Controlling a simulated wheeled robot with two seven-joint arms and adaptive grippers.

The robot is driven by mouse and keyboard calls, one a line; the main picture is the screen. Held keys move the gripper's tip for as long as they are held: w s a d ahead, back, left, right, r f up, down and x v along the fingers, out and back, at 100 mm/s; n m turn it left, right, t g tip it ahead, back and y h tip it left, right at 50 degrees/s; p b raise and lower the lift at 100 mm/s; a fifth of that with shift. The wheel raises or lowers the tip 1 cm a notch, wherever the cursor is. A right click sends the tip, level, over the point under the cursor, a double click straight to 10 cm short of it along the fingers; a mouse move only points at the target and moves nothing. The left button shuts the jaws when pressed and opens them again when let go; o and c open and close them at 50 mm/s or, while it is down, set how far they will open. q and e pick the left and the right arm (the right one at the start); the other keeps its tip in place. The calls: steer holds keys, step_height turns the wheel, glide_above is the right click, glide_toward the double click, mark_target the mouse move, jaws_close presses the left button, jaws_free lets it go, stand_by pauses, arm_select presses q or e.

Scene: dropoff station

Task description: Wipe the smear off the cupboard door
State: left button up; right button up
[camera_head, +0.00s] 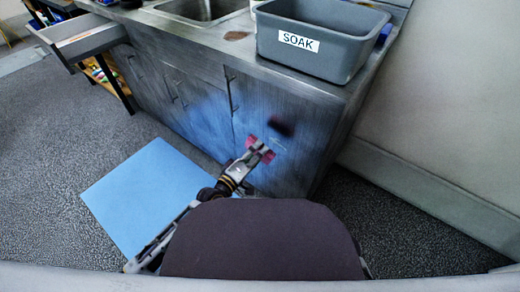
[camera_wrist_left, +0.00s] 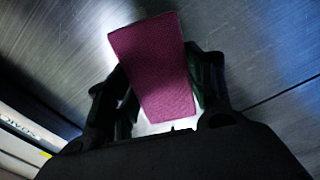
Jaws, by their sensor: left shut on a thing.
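The dark red-brown smear (camera_head: 281,127) is on the grey metal cupboard door (camera_head: 305,112), right of its bar handle (camera_head: 232,90). My left gripper (camera_head: 260,149) is in front of this door, below and left of the smear. It is shut on a magenta block like a sponge (camera_wrist_left: 152,62), which shows between its fingers (camera_wrist_left: 160,95) in the left wrist view. In the head view only pinkish bits of the block show at the fingertips. I cannot tell whether the block touches the door. The smear is not seen in the left wrist view. My right gripper is not in view.
A grey tub labelled SOAK (camera_head: 345,62) stands on the counter (camera_head: 215,50), right of the sink (camera_head: 195,18). A brown patch (camera_head: 236,36) lies on the counter. A drawer (camera_head: 80,45) sticks out at the left. A blue mat (camera_head: 150,195) lies on the floor.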

arm_select(q)
steer(key=shift+s+a, duration=0.15)
steer(key=shift+s, duration=0.15)
steer(key=shift+a, duration=0.1)
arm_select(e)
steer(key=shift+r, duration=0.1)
arm_select(q)
steer(key=shift+v, duration=1.45)
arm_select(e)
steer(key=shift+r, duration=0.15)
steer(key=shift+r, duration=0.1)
arm_select(q)
steer(key=shift+p+x, duration=0.5)
steer(key=shift+x, duration=3)
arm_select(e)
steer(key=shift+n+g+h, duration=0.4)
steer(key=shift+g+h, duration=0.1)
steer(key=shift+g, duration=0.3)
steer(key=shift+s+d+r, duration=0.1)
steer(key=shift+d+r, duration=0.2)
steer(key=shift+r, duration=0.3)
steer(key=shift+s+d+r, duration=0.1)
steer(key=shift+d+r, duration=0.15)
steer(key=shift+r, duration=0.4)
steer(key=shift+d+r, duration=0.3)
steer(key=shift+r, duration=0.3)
arm_select(q)
steer(key=shift+x, duration=1.05)
